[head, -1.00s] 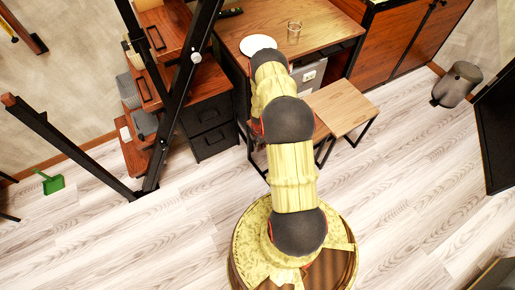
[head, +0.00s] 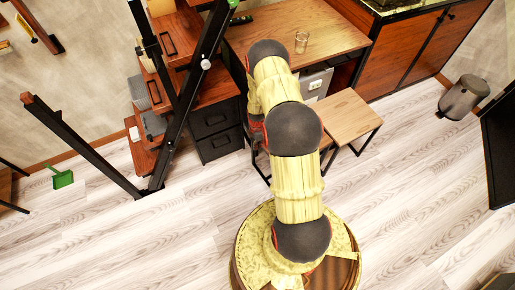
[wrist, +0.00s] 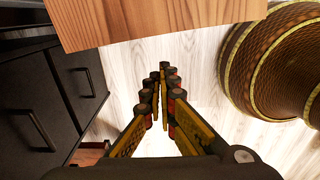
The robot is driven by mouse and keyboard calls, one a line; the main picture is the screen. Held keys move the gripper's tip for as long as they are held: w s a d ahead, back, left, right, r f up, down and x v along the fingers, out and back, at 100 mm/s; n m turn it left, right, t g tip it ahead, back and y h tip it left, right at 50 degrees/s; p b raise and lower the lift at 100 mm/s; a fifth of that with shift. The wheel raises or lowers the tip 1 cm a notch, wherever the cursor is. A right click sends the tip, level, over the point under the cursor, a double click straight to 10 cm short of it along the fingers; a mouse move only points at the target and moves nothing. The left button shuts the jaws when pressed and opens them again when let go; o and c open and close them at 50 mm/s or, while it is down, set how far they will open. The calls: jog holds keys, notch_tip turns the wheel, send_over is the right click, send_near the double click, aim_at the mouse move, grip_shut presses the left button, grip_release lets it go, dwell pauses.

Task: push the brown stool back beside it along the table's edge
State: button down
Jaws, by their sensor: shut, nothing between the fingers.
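The brown stool (head: 326,143) is mostly hidden behind my arm in the head view; a sliver of its seat and dark legs show between the drawer unit and a lighter stool. In the wrist view a flat wooden slab (wrist: 160,18) crosses the top, probably the stool's seat, though I cannot be sure it is not the table. My gripper (wrist: 160,75) is shut and empty, with its fingertips just short of the slab's near edge in that picture. The wooden table (head: 335,35) stands behind the stools.
The lighter stool (head: 346,117) stands right of the brown one. A black drawer unit (head: 215,130) is close on the left, also in the wrist view (wrist: 45,100). A glass (head: 301,42) stands on the table. A bin (head: 463,97) is far right. Floor in front is open.

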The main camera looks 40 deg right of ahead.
jog(key=shift+r, duration=0.2)
jog(key=w+a+r+m+t, duration=0.1)
jog(key=w+a+r, duration=0.2)
jog(key=r, duration=0.7)
jog(key=w+a+r+m, duration=0.2)
jog(key=r, duration=0.7)
jog(key=w+a+r+m+t, duration=0.1)
jog(key=w+a+r, duration=0.2)
jog(key=r, duration=0.7)
jog(key=s+a+r+m+t, duration=0.1)
jog(key=s+a+r+m, duration=0.1)
jog(key=a+r, duration=0.5)
jog(key=s+a+r+m, duration=0.2)
jog(key=r, duration=0.8)
jog(key=s+a+r+m+t, duration=0.1)
jog(key=s+a+r+m, duration=0.1)
jog(key=s+a+r, duration=0.2)
jog(key=s+a+r+m, duration=0.2)
jog(key=s+a+r, duration=0.2)
jog(key=s, duration=0.6)
jog(key=s+a+r+m+t, duration=0.1)
jog(key=s+a+r+m, duration=0.1)
jog(key=s+a+r, duration=0.3)
jog(key=s+r, duration=0.1)
jog(key=s, duration=0.2)
jog(key=shift+t, duration=0.3)
jog(key=c, duration=2.4)
grip_release()
jog(key=shift+s+d, duration=0.1)
